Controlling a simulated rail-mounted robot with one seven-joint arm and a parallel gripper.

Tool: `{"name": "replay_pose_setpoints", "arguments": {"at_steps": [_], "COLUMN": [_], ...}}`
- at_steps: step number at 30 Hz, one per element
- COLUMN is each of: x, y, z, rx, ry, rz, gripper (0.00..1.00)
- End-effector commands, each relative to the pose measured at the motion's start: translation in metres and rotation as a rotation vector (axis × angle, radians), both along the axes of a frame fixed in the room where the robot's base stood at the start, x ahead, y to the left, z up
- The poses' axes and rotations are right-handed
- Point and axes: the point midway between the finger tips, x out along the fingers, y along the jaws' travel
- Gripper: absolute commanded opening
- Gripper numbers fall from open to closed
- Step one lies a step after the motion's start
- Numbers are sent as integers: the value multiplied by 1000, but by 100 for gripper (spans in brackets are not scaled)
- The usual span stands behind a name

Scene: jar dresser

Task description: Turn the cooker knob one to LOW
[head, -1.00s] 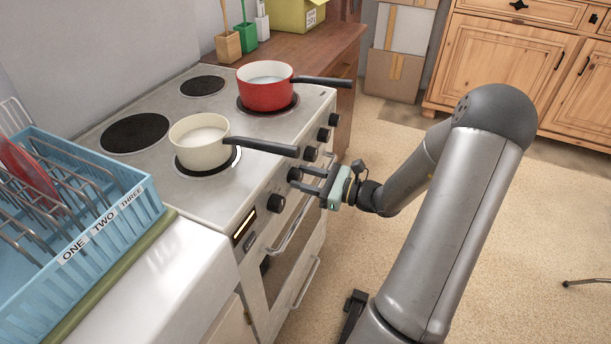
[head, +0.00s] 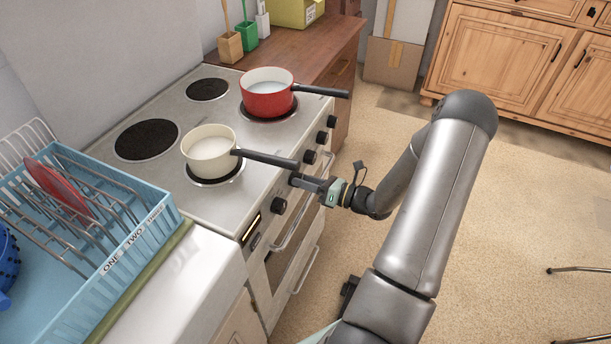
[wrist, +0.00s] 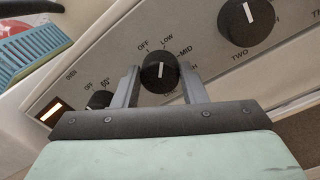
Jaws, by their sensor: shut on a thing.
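The black cooker knob (wrist: 158,76) is on the sloping front panel, with OFF, LOW and MID printed around it. The lower labels are partly hidden. Its white pointer line points up between OFF and LOW, nearer LOW. My gripper (wrist: 160,82) is shut on this knob, one finger on each side. In the head view my gripper (head: 303,182) meets the panel at the knob (head: 294,179) below the cream pan's handle; the fingers partly hide it.
Knob TWO (wrist: 247,22) is right of the held knob and the oven knob (wrist: 100,99) left. The cream pan (head: 209,153) and red pan (head: 267,96) have handles jutting over the front edge. The oven handle (head: 296,224) is below. A blue dish rack (head: 150,232) stands left.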

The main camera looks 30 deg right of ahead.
Motion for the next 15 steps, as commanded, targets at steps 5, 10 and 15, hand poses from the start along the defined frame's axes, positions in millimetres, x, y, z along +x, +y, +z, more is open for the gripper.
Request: {"name": "replay_pose_setpoints", "arguments": {"at_steps": [5, 10, 15], "x": [0, -1, -1], "y": [0, 0, 0], "z": [0, -1, -1], "rx": [31, 40, 40], "ry": [24, 32, 32], "rz": [1, 0, 0], "gripper": [16, 16, 16]}}
